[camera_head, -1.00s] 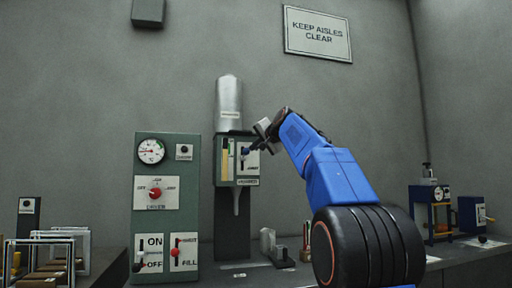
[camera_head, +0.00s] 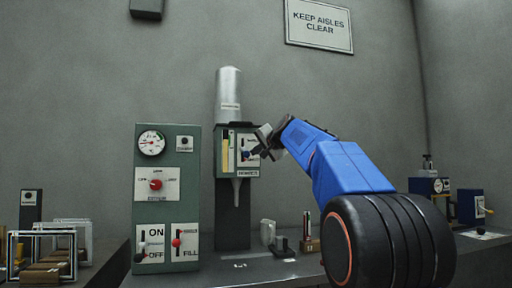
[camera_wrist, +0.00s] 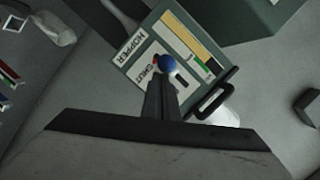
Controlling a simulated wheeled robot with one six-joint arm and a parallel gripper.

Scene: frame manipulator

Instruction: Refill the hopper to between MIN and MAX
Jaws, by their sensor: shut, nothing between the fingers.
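The hopper (camera_head: 248,172) is a green box on a dark column with a silver cylinder (camera_head: 229,92) upright on top. Its face shows in the wrist view (camera_wrist: 138,70) with a HOPPER label. A yellow sight strip (camera_head: 226,152) runs down its face; the wrist view shows it yellow with a green part near one end (camera_wrist: 190,42). I cannot read MIN and MAX marks.
A green control panel (camera_head: 166,215) stands left, with a dial, a red rotary knob (camera_head: 156,185), an ON/OFF lever and a FILL lever (camera_head: 177,242). Frames (camera_head: 45,250) stand far left. Small fixtures (camera_head: 282,245) are below the arm. A blue device (camera_head: 428,187) is at right.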

